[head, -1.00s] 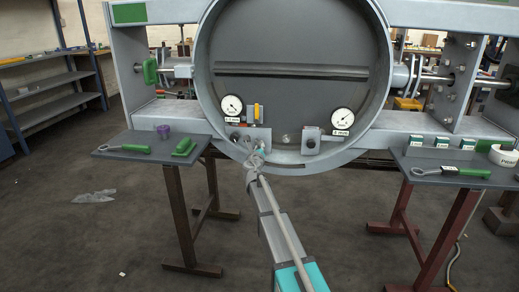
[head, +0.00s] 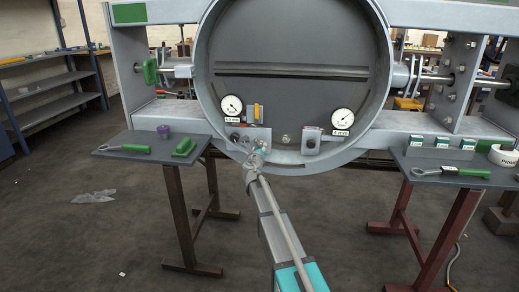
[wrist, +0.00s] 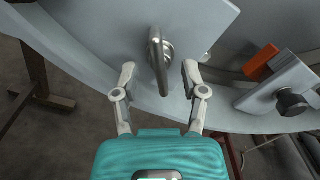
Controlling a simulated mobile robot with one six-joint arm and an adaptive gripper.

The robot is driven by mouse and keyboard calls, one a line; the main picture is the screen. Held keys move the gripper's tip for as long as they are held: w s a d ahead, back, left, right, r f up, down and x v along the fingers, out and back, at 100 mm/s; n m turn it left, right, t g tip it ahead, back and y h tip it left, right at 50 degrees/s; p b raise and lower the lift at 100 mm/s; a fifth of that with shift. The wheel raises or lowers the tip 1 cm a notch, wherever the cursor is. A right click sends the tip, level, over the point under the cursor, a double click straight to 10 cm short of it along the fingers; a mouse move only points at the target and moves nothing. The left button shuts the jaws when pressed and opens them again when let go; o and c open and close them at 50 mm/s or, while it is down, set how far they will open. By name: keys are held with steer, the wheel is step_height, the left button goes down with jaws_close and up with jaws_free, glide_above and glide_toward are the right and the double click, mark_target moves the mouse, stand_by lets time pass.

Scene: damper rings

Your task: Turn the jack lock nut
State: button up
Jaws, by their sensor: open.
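In the wrist view a grey metal part, a bar or disc seen nearly edge-on (wrist: 155,48) with a round stepped collar behind it, stands out from a pale plate (wrist: 195,20). It looks like the jack lock nut, but I cannot be sure. My gripper (wrist: 159,74) is open, with one finger on each side of this part's lower end and visible gaps to both. I cannot tell how deep the part lies between the fingers. In the head view my gripper (head: 254,160) is at the left bracket (head: 262,133) low in the big ring; the nut is too small to make out.
A second bracket with a black knob (wrist: 291,102) and an orange block (wrist: 261,62) are at right in the wrist view. The ring's rim (head: 202,75) curves around the work area. Side tables (head: 130,143) and (head: 415,163) hold tools.

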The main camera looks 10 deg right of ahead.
steer(key=shift+s, duration=0.25)
steer(key=shift+s+a, duration=0.25)
steer(key=shift+s, duration=0.4)
steer(key=shift+s, duration=0.1)
steer(key=shift+v, duration=2.9)
